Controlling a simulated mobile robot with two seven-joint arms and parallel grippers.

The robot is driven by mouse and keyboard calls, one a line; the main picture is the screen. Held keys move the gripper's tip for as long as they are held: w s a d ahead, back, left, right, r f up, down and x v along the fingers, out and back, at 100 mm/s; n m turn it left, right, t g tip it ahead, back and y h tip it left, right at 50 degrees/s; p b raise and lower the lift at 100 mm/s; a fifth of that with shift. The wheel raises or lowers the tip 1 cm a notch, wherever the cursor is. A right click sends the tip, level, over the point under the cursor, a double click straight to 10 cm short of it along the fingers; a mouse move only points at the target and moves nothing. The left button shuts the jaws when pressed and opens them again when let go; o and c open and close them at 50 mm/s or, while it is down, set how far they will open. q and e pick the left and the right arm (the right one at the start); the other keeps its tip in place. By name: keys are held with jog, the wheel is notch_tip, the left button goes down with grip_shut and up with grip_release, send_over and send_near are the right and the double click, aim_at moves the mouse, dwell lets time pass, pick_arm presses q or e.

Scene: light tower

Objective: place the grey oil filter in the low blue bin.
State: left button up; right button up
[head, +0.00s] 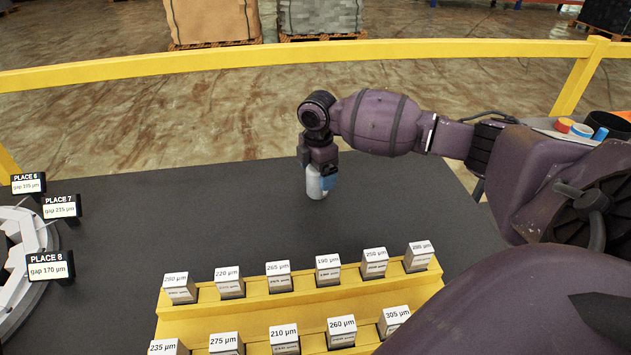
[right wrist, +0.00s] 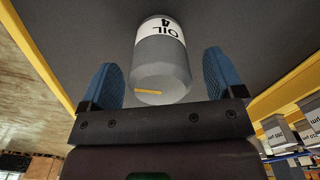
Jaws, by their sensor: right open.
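The grey oil filter (head: 314,186) stands on the dark table top in the head view, partly hidden by a blue finger. In the right wrist view the filter (right wrist: 162,66) is a grey cylinder with a white label reading "OIL 4". My right gripper (head: 323,183) points down at it from above. In the right wrist view the open blue fingers of my right gripper (right wrist: 160,78) are on either side of the filter, with gaps showing on both sides. I do not see the low blue bin. My left gripper is not in view.
A yellow stepped rack (head: 250,312) with several labelled blocks stands at the front. A pale round fixture (head: 18,255) with black PLACE signs is at the left. A yellow rail (head: 200,62) runs behind the table. The dark table (head: 180,215) is clear around the filter.

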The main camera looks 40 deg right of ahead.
jog(key=shift+f, duration=0.65)
jog(key=shift+r, duration=0.1)
jog(key=shift+c, duration=0.2)
jog(key=c, duration=1.2)
jog(key=shift+r, duration=0.15)
jog(key=shift+c, duration=0.2)
jog(key=shift+w+r, duration=0.1)
jog(key=shift+r, duration=0.2)
notch_tip(320, 180, up, 10)
jog(key=shift+f+p, duration=0.25)
jog(key=shift+p, duration=0.85)
pick_arm(q)
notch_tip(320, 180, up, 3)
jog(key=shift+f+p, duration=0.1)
jog(key=shift+p, duration=0.7)
pick_arm(e)
notch_tip(320, 180, up, 10)
jog(key=shift+f, duration=0.15)
